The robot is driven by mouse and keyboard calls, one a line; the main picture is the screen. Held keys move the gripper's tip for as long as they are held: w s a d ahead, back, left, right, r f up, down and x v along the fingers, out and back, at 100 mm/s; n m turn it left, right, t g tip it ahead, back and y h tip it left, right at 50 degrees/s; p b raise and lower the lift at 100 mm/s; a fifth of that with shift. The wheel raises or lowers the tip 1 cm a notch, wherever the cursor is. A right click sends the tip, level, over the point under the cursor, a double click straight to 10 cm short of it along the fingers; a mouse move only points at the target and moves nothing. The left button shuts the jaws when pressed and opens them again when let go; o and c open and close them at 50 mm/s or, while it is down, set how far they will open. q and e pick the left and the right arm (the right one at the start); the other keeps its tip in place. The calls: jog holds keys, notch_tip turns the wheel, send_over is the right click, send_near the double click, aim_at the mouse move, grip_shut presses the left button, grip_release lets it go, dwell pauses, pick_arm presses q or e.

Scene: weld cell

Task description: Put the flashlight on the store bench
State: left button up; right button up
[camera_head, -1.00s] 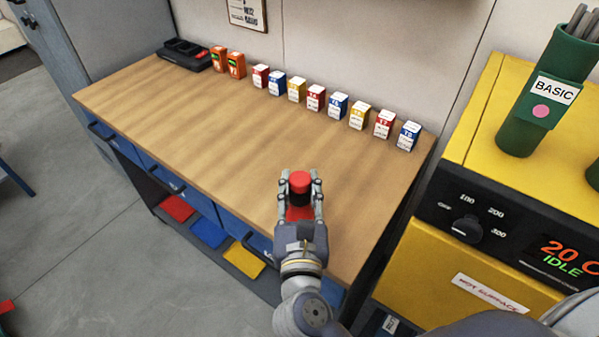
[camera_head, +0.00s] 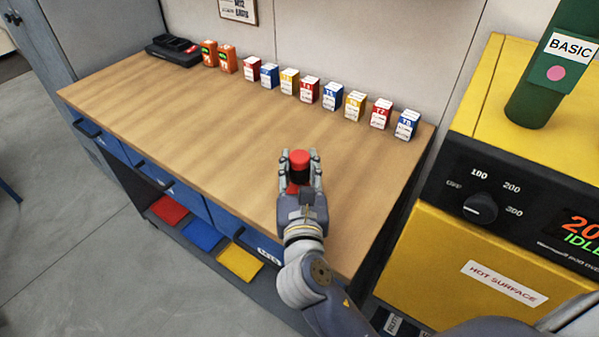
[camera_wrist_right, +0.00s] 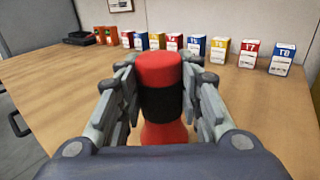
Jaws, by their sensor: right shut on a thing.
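The flashlight (camera_head: 300,160) is red with a black band, and it is upright between the fingers of my right gripper (camera_head: 301,175). In the right wrist view the flashlight (camera_wrist_right: 159,75) fills the space between both fingers (camera_wrist_right: 160,100), which are shut on it. It is over the front right part of the wooden store bench (camera_head: 215,130). I cannot tell whether its base touches the bench top. My left gripper is not in view.
A row of small numbered boxes (camera_head: 308,90) stands along the back of the bench, with two orange devices (camera_head: 228,59) and a black charger (camera_head: 173,50) at its left end. The bench middle is clear. A yellow oven (camera_head: 445,255) stands close at the right.

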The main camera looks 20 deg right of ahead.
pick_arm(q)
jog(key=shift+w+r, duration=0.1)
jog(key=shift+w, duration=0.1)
pick_arm(e)
jog(key=shift+r, duration=0.15)
jog(key=o, duration=1.2)
jog(key=shift+f, duration=0.2)
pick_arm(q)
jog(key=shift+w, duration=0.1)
pick_arm(e)
jog(key=shift+o, duration=0.2)
jog(key=shift+r, duration=0.2)
jog(key=v, duration=1.2)
